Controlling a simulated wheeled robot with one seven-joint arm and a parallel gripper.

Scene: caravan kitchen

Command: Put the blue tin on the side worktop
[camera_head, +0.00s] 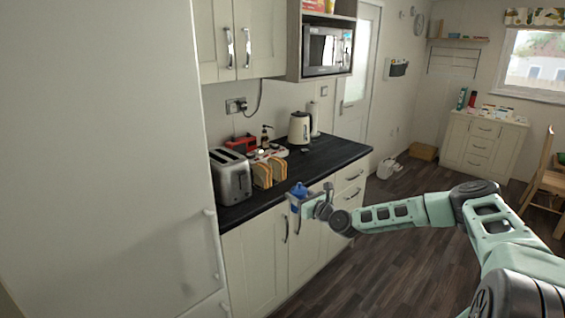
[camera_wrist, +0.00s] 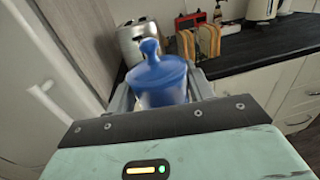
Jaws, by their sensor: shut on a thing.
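The blue tin (camera_head: 299,191) has a knobbed lid and is held in my gripper (camera_head: 301,198), in front of the dark worktop's front edge in the head view. In the wrist view the blue tin (camera_wrist: 160,80) is between the two fingers of my gripper (camera_wrist: 160,95), which is shut on it. The tin's lower part is hidden by the gripper body. The dark worktop (camera_head: 325,160) runs along the wall behind the tin, and it also shows in the wrist view (camera_wrist: 262,50).
A toaster (camera_head: 231,176), a bread rack (camera_head: 268,172), a soap bottle (camera_head: 266,137) and a kettle (camera_head: 299,127) stand on the worktop. Its front right part is clear. A tall white fridge (camera_head: 100,160) stands left. A white cabinet (camera_head: 483,143) stands by the far wall.

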